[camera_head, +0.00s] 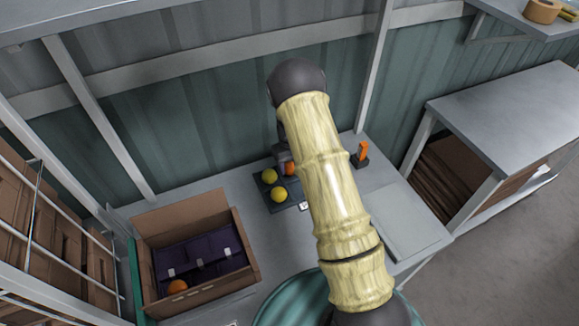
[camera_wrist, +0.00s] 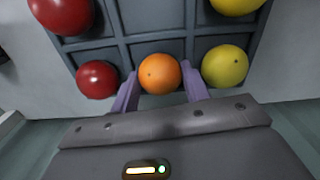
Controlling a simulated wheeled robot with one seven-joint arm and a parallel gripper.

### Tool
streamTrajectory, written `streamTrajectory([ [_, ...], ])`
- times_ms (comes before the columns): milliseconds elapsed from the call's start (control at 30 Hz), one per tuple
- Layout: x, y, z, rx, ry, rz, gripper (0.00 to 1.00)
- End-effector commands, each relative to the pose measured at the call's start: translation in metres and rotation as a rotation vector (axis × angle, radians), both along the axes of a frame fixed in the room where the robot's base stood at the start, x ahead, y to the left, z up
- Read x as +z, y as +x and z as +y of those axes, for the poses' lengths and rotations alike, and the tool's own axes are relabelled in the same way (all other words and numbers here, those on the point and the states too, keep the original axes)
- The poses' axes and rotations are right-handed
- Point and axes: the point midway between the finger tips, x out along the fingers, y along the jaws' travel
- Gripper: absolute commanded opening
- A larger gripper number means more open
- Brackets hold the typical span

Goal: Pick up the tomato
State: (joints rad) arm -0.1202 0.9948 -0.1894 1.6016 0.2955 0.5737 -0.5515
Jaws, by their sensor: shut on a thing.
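An orange tomato (camera_wrist: 160,72) sits between the two purple fingers of my gripper (camera_wrist: 158,86) in the wrist view. My gripper is shut on it. The same tomato shows partly in the head view (camera_head: 289,168), below my dark wrist. It is over a grey divided tray (camera_wrist: 124,50); I cannot tell whether it still touches the tray. A yellow tomato (camera_wrist: 225,66) is just right of the fingers and a red one (camera_wrist: 97,79) just left. Another yellow tomato (camera_wrist: 236,3) and a larger-looking red one (camera_wrist: 62,14) are farther up. My arm hides the tray's right part in the head view.
A cardboard box (camera_head: 245,240) with a dark purple insert (camera_head: 200,252) stands left on the bench, with an orange tomato (camera_head: 177,286) in it. A flat grey panel (camera_head: 398,222) lies on the bench at right.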

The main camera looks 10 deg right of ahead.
Motion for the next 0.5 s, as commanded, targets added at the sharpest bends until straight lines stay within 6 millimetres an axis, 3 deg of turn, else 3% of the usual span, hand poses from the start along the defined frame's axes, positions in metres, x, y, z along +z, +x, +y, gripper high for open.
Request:
streamTrajectory([
  [167,0.016,0.001,0.0,0.001,-0.001,-0.004,0.35],
  [500,0.08,0.001,0.0,0.001,0.0,-0.005,0.35],
])
